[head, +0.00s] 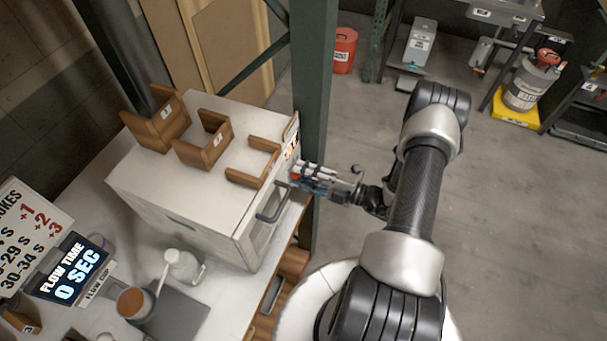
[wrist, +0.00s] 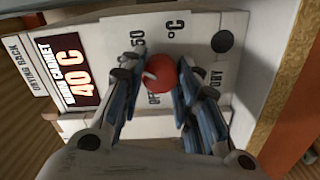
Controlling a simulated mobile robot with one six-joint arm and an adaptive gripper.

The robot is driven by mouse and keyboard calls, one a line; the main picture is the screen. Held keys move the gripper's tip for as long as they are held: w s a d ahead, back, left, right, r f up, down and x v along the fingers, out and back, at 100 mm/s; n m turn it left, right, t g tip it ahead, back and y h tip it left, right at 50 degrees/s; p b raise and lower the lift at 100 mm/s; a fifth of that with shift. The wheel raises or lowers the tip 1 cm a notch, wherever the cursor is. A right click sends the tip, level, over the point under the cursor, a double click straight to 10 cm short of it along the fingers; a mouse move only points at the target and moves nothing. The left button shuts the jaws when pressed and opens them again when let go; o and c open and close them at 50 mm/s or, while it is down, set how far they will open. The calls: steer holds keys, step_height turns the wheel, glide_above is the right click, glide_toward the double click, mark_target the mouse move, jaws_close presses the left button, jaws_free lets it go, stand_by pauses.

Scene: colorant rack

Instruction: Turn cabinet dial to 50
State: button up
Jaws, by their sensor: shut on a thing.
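The white cabinet (head: 185,195) stands on the bench at the left in the head view. Its front panel (wrist: 205,50) fills much of the wrist view. A red dial (wrist: 160,75) with a white pointer mark sits on that panel, between labels "50" and "OFF". A dark display (wrist: 72,75) on the panel reads "40 C". My gripper (wrist: 158,90) is at the panel with its blue-padded fingers on either side of the dial, shut on it. In the head view my gripper (head: 300,178) reaches the cabinet's front, and the dial is mostly hidden by the fingers.
A cabinet door handle (head: 272,203) is close below my gripper. A green post (head: 312,90) rises just behind the cabinet's corner. Wooden holders (head: 205,145) stand on the cabinet top.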

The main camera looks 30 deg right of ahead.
steer(key=m, duration=0.5)
steer(key=shift+m, duration=0.3)
stand_by(0.4)
steer(key=o, duration=1.1)
steer(key=v, duration=1.2)
